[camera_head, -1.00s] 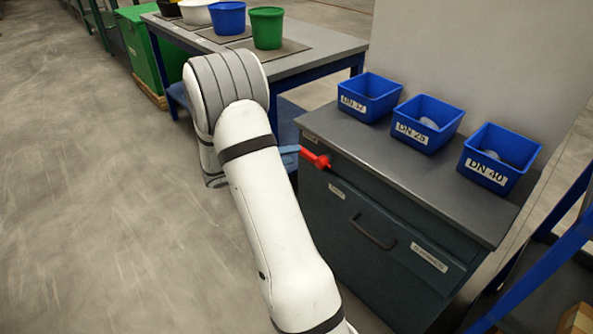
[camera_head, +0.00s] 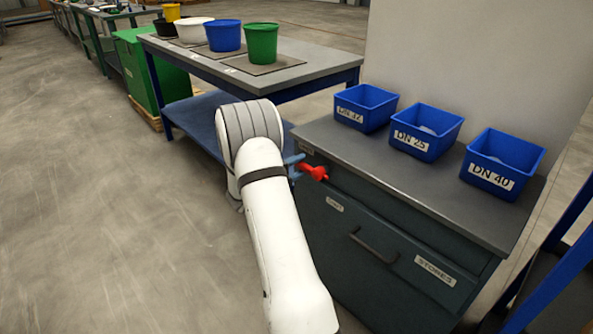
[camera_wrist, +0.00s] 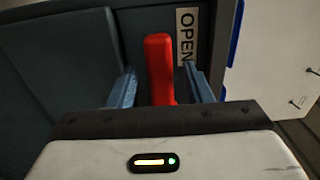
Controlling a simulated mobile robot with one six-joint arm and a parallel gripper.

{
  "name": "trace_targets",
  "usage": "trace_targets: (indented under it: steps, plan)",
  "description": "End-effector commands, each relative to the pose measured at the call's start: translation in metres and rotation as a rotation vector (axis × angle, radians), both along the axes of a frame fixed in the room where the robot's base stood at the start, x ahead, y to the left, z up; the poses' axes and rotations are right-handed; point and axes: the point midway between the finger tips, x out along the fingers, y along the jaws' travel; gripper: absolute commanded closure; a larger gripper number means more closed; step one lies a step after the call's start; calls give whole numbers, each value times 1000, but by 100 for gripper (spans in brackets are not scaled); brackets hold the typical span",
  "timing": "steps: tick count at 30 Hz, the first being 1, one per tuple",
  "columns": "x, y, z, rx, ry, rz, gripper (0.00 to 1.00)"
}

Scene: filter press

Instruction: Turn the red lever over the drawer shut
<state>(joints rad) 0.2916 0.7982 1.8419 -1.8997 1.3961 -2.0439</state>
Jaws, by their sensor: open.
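The red lever (camera_head: 314,171) sticks out from the upper left front of the dark cabinet, above the drawer (camera_head: 374,246) with its dark bar handle. In the wrist view the red lever (camera_wrist: 160,68) stands between the two blue fingers of my gripper (camera_wrist: 161,88), with a gap on either side. A label reading OPEN (camera_wrist: 187,36) shows beside the lever's end. My gripper is open; in the head view its blue fingers (camera_head: 293,163) are at the lever, mostly hidden behind my arm. The drawer front appears flush with the cabinet.
Blue bins marked DN 32 (camera_head: 364,107), DN 25 (camera_head: 425,130) and DN 40 (camera_head: 501,165) stand on the cabinet top (camera_head: 400,185). A grey table (camera_head: 300,76) with buckets stands behind. A blue frame (camera_head: 560,250) is at the right. Floor to the left is clear.

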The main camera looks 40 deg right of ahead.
Motion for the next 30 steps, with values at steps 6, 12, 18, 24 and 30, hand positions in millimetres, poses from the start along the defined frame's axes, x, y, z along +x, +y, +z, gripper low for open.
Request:
trace_targets:
  steps: [6,12,18,24,30]
  plan:
    - [0,-1,0,0,0,0,55]
    - [0,-1,0,0,-1,0,70]
    - [0,-1,0,0,-1,-1,86]
    - [0,-1,0,1,-1,-1,100]
    - [0,6,0,1,0,1,100]
